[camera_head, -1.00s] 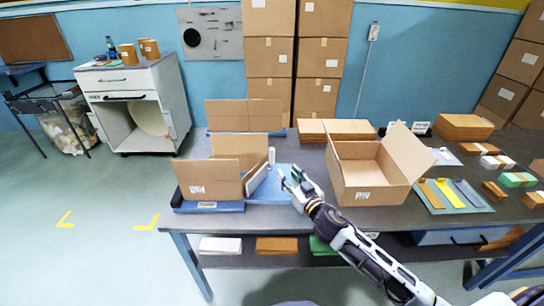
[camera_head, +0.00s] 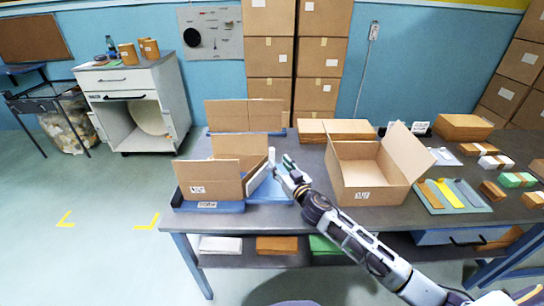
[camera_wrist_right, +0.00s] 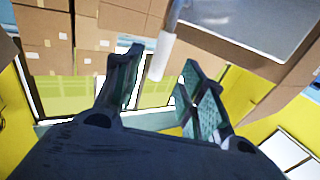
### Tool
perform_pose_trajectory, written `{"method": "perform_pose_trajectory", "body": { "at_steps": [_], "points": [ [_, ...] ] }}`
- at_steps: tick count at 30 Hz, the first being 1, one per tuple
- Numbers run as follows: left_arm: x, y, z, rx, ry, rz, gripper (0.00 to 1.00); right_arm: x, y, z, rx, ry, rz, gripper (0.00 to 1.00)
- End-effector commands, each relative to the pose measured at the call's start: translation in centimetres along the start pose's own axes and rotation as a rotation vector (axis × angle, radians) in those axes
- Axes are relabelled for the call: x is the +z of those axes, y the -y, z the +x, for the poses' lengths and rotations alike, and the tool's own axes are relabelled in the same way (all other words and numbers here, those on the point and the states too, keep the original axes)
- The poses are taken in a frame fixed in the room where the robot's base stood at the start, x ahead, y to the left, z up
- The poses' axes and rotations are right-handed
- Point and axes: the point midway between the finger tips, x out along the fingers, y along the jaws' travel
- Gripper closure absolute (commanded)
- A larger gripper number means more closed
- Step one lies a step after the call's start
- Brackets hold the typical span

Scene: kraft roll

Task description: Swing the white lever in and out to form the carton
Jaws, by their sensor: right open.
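The white lever (camera_head: 271,156) stands upright at the right side of the blue carton-forming fixture (camera_head: 266,190). It also shows in the right wrist view (camera_wrist_right: 161,57), between and beyond my fingertips. A brown carton (camera_head: 213,180) sits open on the fixture, with its back flap raised. My right gripper (camera_head: 283,168) is open, just right of the lever. In the right wrist view the fingers (camera_wrist_right: 157,75) are spread on either side of the lever's lower end, and I cannot tell whether they touch it. My left gripper is not in view.
A larger open carton (camera_head: 365,180) stands on the table right of my right gripper. Flat cardboard (camera_head: 337,128) lies behind it. A tray of coloured strips (camera_head: 455,196) is at the right. Another upright carton piece (camera_head: 243,115) stands behind the fixture.

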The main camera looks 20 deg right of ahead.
Motion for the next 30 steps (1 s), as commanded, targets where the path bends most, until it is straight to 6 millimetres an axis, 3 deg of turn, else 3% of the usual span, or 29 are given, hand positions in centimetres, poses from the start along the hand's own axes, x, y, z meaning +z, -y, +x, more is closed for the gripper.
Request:
{"method": "perform_pose_trajectory", "body": {
  "at_steps": [30],
  "points": [
    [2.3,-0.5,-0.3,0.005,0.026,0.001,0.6,-0.1,0.1,6.7,-0.001,-0.001,-0.001,0.59]
  ]
}}
